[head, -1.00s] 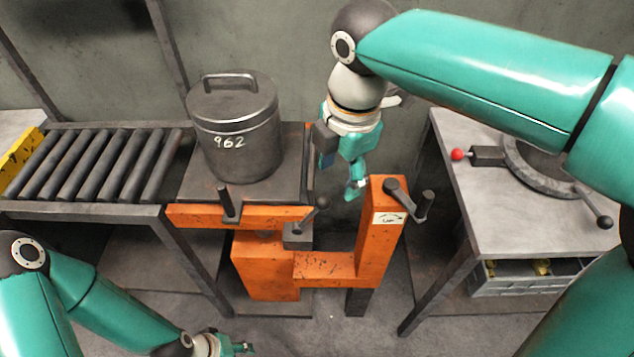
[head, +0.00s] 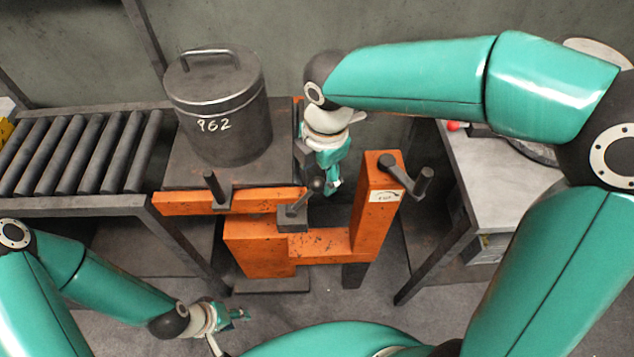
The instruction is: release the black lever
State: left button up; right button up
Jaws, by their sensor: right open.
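A short black lever (head: 302,201) with a round knob sits on a dark block at the front of the orange lift table, tilted up to the right. My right gripper (head: 333,184) points down just right of the knob, between it and the orange post (head: 376,215). It is open with nothing in it; I cannot tell whether it touches the knob. My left gripper (head: 236,316) hangs low at the bottom left, away from the lever, and its fingers are too small to judge.
A lidded metal pot (head: 222,125) marked 962 stands on the lift plate. A black crank (head: 408,182) is on the orange post, and an upright black handle (head: 215,188) stands at the front left. A roller conveyor (head: 80,152) is left; a grey table (head: 490,185) is right.

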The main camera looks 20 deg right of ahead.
aim_at(318, 181)
jog(key=f, duration=0.5)
jog(key=shift+w+a, duration=0.1)
jog(key=shift+w, duration=0.15)
grip_shut()
